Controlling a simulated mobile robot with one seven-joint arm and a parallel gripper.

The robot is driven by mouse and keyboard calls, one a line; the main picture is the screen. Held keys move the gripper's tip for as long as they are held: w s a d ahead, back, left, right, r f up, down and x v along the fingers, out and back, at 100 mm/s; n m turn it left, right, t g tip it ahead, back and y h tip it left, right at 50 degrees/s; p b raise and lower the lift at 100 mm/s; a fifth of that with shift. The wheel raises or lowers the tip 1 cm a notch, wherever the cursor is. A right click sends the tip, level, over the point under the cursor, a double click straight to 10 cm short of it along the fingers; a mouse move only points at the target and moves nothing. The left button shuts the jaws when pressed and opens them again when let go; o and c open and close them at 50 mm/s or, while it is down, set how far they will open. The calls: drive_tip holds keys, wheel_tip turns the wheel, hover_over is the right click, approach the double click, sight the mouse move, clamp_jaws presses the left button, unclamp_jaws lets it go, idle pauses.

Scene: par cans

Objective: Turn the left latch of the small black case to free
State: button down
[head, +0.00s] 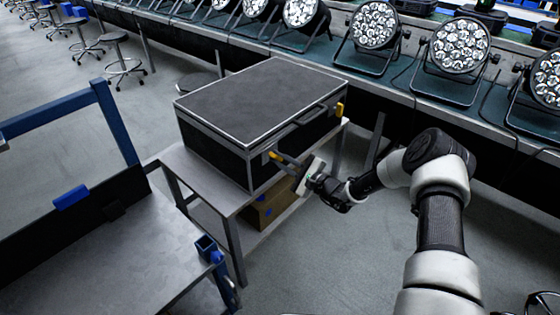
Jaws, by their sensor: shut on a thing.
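The small black case (262,95) stands closed on a grey metal table, its lid edged in light metal. Its front face, with a dark handle, is turned toward the lower right. The left latch (271,155) shows as a small yellow piece at the near end of the front face. The right latch (339,109) is yellow and upright at the far end. My gripper (283,161) reaches in from the right and is shut on the left latch, hiding part of it. The latch's exact angle is too small to tell.
A blue-framed cart (110,265) stands at the lower left. Several par cans (459,46) line a long bench behind. Stools stand at the upper left.

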drive_tip(key=n, duration=0.2)
drive_tip(key=n+b, duration=0.1)
drive_tip(key=n, duration=0.1)
drive_tip(key=shift+f+n, duration=0.2)
drive_tip(key=shift+n, duration=0.1)
drive_tip(key=n+b, duration=0.1)
drive_tip(key=n, duration=0.3)
drive_tip(key=shift+s+f+n, duration=0.1)
drive_tip(key=shift+n, duration=0.3)
drive_tip(key=c, duration=1.8)
unclamp_jaws()
drive_tip(key=shift+o, duration=0.2)
drive_tip(key=p+v, duration=0.2)
drive_tip(key=v, duration=1.5)
drive_tip(key=shift+s+d, duration=0.15)
